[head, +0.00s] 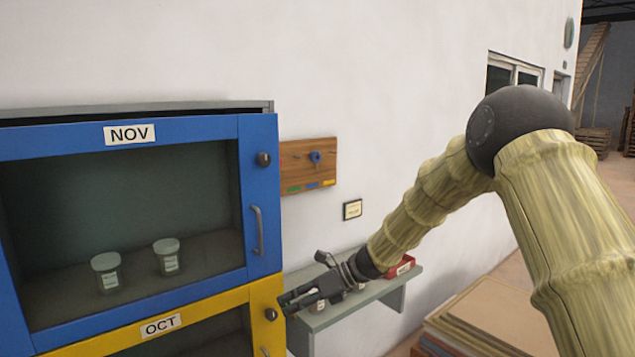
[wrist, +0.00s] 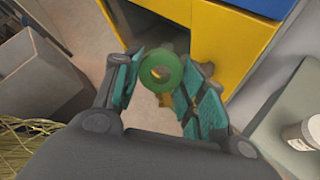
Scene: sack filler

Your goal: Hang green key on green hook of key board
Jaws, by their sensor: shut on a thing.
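The green key (wrist: 161,68) shows in the wrist view as a green ring-shaped head with a hole, between the teal pads of my gripper (wrist: 163,88). My gripper is shut on it; the key's shaft is hard to make out. The green hook is too small to see clearly.
The blue NOV cabinet door (head: 258,200) stands left of the board, above the yellow OCT cabinet (head: 262,300). A grey wall shelf (head: 388,288) with a red box (head: 402,267) is below the board. A small framed sign (head: 352,209) hangs between.

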